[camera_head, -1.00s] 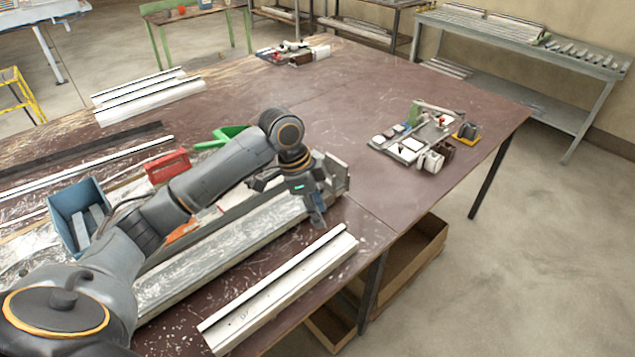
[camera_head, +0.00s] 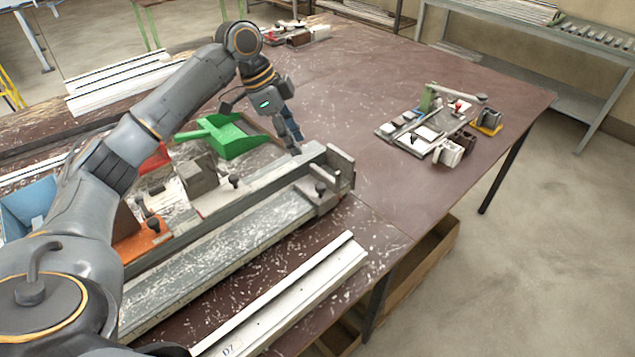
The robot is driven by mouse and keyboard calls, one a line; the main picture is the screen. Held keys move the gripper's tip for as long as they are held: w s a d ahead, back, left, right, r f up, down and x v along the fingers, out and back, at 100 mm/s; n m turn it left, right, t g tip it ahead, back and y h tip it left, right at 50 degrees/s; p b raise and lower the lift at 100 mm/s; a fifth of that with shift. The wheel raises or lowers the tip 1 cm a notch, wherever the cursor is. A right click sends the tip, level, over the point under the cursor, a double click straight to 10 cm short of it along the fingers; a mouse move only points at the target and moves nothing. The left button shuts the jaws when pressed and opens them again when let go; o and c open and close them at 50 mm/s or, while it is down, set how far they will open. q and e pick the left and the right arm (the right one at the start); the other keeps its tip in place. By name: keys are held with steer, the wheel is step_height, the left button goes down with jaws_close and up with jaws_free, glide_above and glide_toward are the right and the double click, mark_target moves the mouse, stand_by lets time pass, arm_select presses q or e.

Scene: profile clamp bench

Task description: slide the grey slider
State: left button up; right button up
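A long grey metal clamp fixture (camera_head: 228,248) lies across the left part of the table. A grey slider-like block (camera_head: 320,188) with a small dark knob sits at its right end, beside an upright end plate (camera_head: 341,168). A second grey block (camera_head: 198,176) stands on a pale plate behind the rail; I cannot tell for sure which block is the slider. My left gripper (camera_head: 295,148) points down at the back edge of the fixture, left of and behind the end block, apart from it. Its finger opening is unclear. My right gripper is not in view.
A green dustpan (camera_head: 226,137) lies behind the fixture, close to my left gripper. A blue bin (camera_head: 28,205) and an orange part (camera_head: 140,243) are at left. A pale profile (camera_head: 285,300) lies in front. The table right of the fixture is clear up to a small jig (camera_head: 425,132).

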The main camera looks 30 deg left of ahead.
mark_target(320, 185)
arm_select(q)
steer(key=x, duration=0.5)
steer(key=p+x, duration=0.1)
steer(key=x, duration=0.3)
steer(key=p+x, duration=0.1)
steer(key=x, duration=0.4)
steer(key=shift+w+a+f, duration=0.3)
steer(key=shift+w+f, duration=0.1)
steer(key=shift+f, duration=0.05)
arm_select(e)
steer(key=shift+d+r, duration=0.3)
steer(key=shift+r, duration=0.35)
arm_select(q)
steer(key=shift+c, duration=0.4)
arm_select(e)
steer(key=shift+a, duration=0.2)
arm_select(q)
jaws_close()
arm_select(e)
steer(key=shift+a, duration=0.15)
